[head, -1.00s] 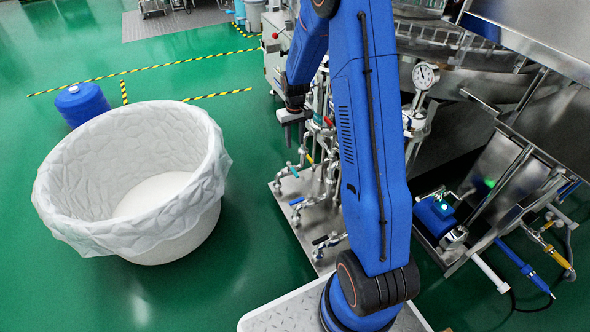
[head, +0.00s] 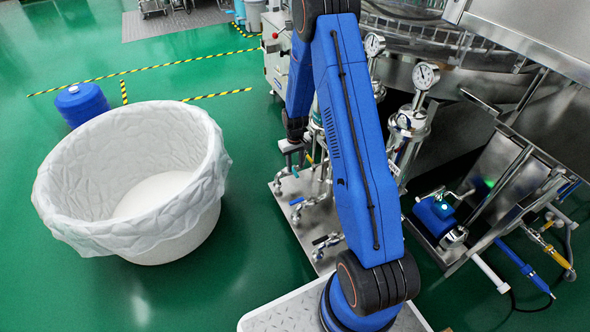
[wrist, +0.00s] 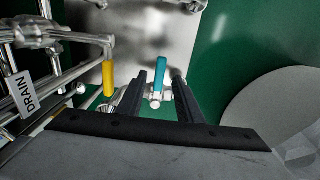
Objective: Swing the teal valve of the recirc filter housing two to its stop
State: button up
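The teal valve handle (wrist: 160,70) shows in the wrist view, upright in the picture on a small metal valve body. My gripper (wrist: 158,82) is open, with one black finger on each side of the handle's lower part. I cannot tell whether the handle is between the fingertips or just beyond them; gaps show on both sides. In the head view, the teal handle (head: 295,171) is a small patch on the skid's left side, just below my gripper (head: 289,158). My blue arm hides much of the filter housings behind it.
A yellow handle (wrist: 109,78) and a DRAIN tag (wrist: 22,92) hang on pipes left of my fingers. A blue-handled valve (head: 297,201) and a black-handled valve (head: 320,240) sit nearer on the skid. A large lined tub (head: 130,228) stands left; green floor lies between.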

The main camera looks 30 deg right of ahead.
aim_at(293, 170)
jog(key=shift+f, duration=1.4)
grip_shut()
